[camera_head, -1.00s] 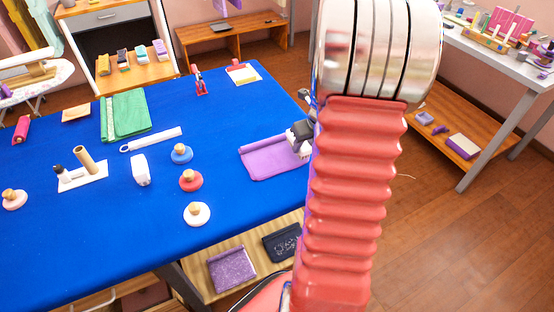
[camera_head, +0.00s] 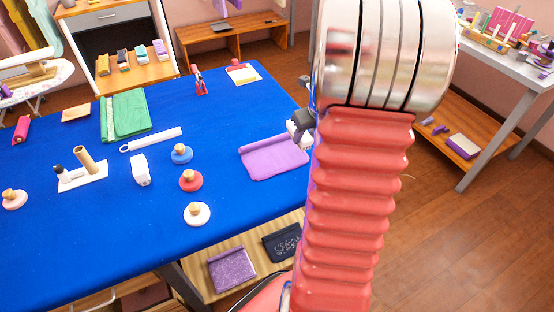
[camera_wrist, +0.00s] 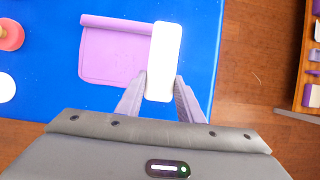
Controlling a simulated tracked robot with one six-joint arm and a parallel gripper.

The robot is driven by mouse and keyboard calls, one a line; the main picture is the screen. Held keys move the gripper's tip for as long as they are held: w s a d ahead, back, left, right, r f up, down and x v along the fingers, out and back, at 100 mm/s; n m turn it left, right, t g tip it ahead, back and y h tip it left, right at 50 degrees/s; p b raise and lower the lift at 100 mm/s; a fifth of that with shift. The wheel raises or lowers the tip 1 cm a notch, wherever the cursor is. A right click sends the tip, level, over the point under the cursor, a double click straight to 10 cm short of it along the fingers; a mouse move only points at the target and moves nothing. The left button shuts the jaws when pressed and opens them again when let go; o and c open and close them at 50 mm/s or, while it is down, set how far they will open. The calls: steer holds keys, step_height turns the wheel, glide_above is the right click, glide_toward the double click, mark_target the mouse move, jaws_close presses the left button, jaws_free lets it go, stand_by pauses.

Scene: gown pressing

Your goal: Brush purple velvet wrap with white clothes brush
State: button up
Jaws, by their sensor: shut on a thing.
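The purple velvet wrap (camera_head: 272,158) lies flat on the blue table, with a rolled far edge. It also shows in the wrist view (camera_wrist: 112,58). My gripper (camera_wrist: 160,92) is shut on the white clothes brush (camera_wrist: 164,50), an oblong block with rounded corners. In the wrist view the brush overlaps the wrap's right edge. In the head view my gripper (camera_head: 303,127) is by the wrap's far right corner, and my arm hides most of it. I cannot tell whether the brush touches the wrap.
The blue table (camera_head: 100,235) also holds round-knobbed discs such as a red one (camera_head: 190,181), a white block (camera_head: 140,170), a white rod (camera_head: 152,139) and a folded green cloth (camera_head: 125,116). Its right edge is close to the wrap. A glittery purple cloth (camera_head: 232,268) lies on a lower shelf.

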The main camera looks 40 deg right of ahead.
stand_by(0.3)
steer(key=a, duration=0.1)
steer(key=w+a, duration=0.1)
steer(key=a, duration=0.1)
steer(key=a+r, duration=0.1)
steer(key=shift+w+a, duration=0.25)
steer(key=shift+a, duration=0.1)
steer(key=shift+f, duration=0.1)
steer(key=shift+f, duration=2.45)
steer(key=shift+a+f, duration=0.1)
steer(key=shift+f, duration=0.15)
steer(key=shift+w+a, duration=0.3)
steer(key=shift+a, duration=0.6)
steer(key=shift+w+a, duration=0.3)
steer(key=shift+a, duration=0.65)
steer(key=shift+w+a, duration=0.3)
steer(key=shift+a, duration=0.6)
steer(key=shift+f, duration=0.75)
